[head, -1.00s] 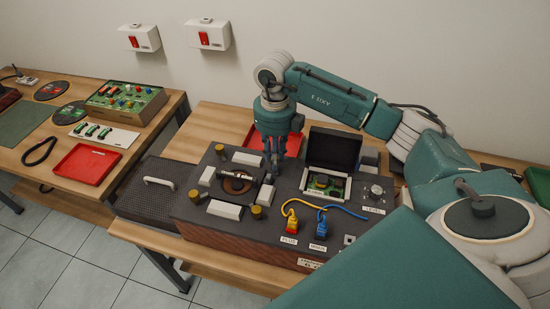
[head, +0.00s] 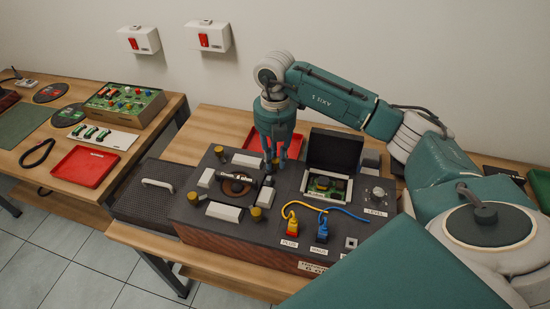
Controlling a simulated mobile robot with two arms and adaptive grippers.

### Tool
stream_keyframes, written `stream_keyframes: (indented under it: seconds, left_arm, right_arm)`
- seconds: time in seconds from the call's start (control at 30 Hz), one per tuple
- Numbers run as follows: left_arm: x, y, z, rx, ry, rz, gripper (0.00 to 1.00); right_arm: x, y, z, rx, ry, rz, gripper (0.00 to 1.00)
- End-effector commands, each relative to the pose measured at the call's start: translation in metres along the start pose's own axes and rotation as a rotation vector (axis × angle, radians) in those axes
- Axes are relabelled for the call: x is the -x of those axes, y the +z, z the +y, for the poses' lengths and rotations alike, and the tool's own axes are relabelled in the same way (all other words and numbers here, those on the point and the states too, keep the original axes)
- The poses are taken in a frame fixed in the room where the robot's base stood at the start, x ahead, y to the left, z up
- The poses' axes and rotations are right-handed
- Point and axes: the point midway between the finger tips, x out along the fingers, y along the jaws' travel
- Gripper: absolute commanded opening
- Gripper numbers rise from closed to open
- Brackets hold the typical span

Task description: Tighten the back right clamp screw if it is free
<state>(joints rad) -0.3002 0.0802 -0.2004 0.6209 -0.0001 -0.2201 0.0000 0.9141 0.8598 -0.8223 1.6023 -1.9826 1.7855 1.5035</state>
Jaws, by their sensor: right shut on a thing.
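The dark device (head: 240,237) stands on the wooden bench with a round brown recess (head: 237,186) in its top. Brass-coloured clamp screws stand around the recess: back left (head: 220,152), front left (head: 193,198) and front right (head: 256,214). My right gripper (head: 275,163) points down at the back right corner of the recess and is shut on the back right clamp screw, which its fingers mostly hide. Whether that screw is tight cannot be seen. My left gripper is not in view.
Right of the gripper is a raised black lid (head: 334,150) over a green circuit board. Yellow and blue cables (head: 322,228) plug into the device's front. A red tray (head: 256,138) lies behind the gripper. White blocks (head: 223,212) surround the recess.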

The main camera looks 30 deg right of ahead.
Motion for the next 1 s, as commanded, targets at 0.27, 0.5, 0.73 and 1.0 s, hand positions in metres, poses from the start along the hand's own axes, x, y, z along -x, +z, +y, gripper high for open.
stream_keyframes:
  seconds: [0.27, 0.5, 0.73, 1.0]
  left_arm:
    - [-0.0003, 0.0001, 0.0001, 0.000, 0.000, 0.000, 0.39]
    - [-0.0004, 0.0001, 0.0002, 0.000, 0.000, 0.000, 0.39]
    - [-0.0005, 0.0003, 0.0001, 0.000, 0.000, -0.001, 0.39]
    - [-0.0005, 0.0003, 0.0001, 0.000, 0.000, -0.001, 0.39]
  right_arm:
    - [0.0024, 0.0022, 0.0009, -0.159, 0.005, -0.005, 0.00]
    - [0.0025, 0.0023, 0.0008, -0.221, 0.006, -0.005, 0.00]
    - [0.0026, 0.0024, 0.0008, -0.235, 0.006, -0.005, 0.00]
    - [0.0027, 0.0025, 0.0008, -0.234, 0.006, -0.005, 0.24]
